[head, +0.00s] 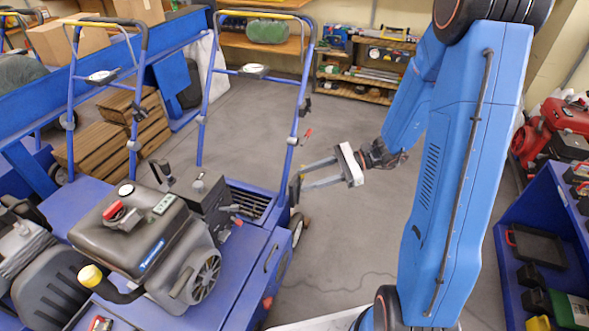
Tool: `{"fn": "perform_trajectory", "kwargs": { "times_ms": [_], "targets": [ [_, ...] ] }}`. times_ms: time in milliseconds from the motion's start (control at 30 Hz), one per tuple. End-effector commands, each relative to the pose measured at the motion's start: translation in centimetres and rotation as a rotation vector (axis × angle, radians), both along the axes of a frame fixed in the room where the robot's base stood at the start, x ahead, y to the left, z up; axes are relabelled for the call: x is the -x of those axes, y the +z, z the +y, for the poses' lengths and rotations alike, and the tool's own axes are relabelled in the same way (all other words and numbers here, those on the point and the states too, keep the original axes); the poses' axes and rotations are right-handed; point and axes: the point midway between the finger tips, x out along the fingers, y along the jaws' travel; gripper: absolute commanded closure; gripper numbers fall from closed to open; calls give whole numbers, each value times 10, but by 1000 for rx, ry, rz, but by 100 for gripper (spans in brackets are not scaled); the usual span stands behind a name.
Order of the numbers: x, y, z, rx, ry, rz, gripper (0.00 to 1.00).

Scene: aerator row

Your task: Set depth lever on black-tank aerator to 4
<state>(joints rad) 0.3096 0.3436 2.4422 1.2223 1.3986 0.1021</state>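The black-tank aerator (268,240) is a blue machine at the lower left centre, with a dark engine and tank (130,208) and a tall blue handle frame. A small red-tipped lever (307,133) shows by the right handle tube. Other short levers (236,214) stand beside the engine, by a slotted grille. I cannot tell which is the depth lever, and no scale numbers are readable. My gripper (298,181) points left beside the right side of the aerator, near the foot of the handle. Its two fingers are apart, with nothing visible between them.
Another machine with a grey engine (40,270) stands at the far left. Wooden crates (105,140) and a blue rail lie behind. A blue shelf (520,260) with tools and a red machine (555,130) are on the right.

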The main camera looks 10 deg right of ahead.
Motion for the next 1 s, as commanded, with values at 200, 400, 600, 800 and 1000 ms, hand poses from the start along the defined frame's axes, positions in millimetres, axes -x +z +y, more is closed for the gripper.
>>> {"fn": "perform_trajectory", "kwargs": {
  "times_ms": [200,400,600,800,1000],
  "targets": [
    [-41,-33,-19,-133,-169,118,63],
    [-75,-69,-42,-246,-332,215,63],
    [-104,-112,-71,-349,-501,306,63],
    [-124,-160,-103,-436,-668,381,63],
    [-132,-193,-126,-488,-781,425,63]
  ]
}}
